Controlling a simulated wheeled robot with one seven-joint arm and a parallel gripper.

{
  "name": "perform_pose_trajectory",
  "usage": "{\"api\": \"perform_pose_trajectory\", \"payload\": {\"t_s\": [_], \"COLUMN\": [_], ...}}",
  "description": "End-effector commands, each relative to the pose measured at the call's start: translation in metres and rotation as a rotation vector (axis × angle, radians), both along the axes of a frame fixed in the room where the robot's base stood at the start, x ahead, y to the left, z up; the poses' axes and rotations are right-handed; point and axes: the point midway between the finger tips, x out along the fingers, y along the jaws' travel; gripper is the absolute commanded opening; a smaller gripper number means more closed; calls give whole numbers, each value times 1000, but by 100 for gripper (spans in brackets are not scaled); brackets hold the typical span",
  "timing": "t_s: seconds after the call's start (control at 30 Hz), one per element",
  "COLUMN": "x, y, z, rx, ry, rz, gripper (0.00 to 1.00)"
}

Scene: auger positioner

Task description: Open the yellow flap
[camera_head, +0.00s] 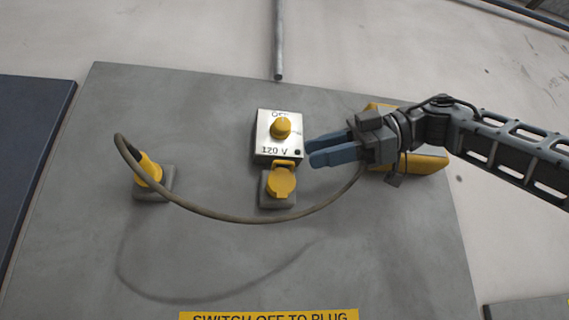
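The yellow flap (281,182) is a round lid on a small grey socket box (271,203), just below a metal switch box. It lies down over the socket front, with its hinge at the top edge. My gripper (309,152) comes in from the right, to the upper right of the flap and beside the switch box's right edge. Its two blue fingers point left, appear close together and overlap in this view, so any gap is hard to judge. Nothing shows between them. The gripper appears apart from the flap.
The switch box (263,138) reads "OFF" and "120 V" and has a yellow knob (281,127). A yellow plug (148,169) sits in a grey socket at left. Its cable (250,220) loops below the flap toward a yellow body (425,164) behind my gripper.

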Motion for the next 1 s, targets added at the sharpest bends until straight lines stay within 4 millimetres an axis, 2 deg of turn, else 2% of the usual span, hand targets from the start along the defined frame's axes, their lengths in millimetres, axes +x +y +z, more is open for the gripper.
{"api": "perform_pose_trajectory", "payload": {"t_s": [0.5,0.67,0.9,1.0], "x": [3,3,3,3], "y": [67,74,74,74], "z": [-14,-16,-17,-16], "rx": [2,2,2,2], "ry": [0,-1,-1,-1], "rz": [4,3,3,3], "gripper": [32,32,32,23]}}
